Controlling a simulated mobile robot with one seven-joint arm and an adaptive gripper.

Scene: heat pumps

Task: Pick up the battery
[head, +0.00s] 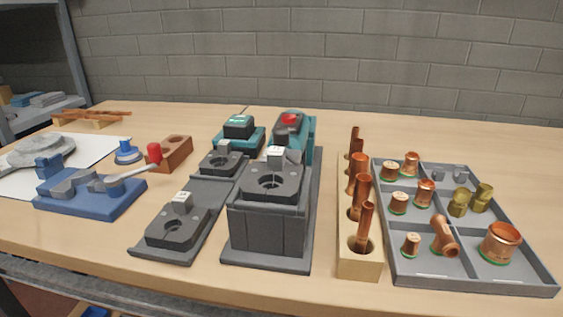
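A small block with a dark and green top (238,126) sits in a teal holder (226,143) at the back middle of the table; it looks like a battery in a charger, but it is too small to be sure. To its right a teal and dark grey device with a red top (290,122) stands behind the grey press dies; its lower part is hidden by them. My gripper does not show in this view.
Dark die blocks on grey stands (268,225) rise in front. A wooden rack of copper tubes (358,262) and a grey tray of copper fittings (420,278) stand right. A blue fixture (90,203) and brown block (172,155) are left. The front-left table is clear.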

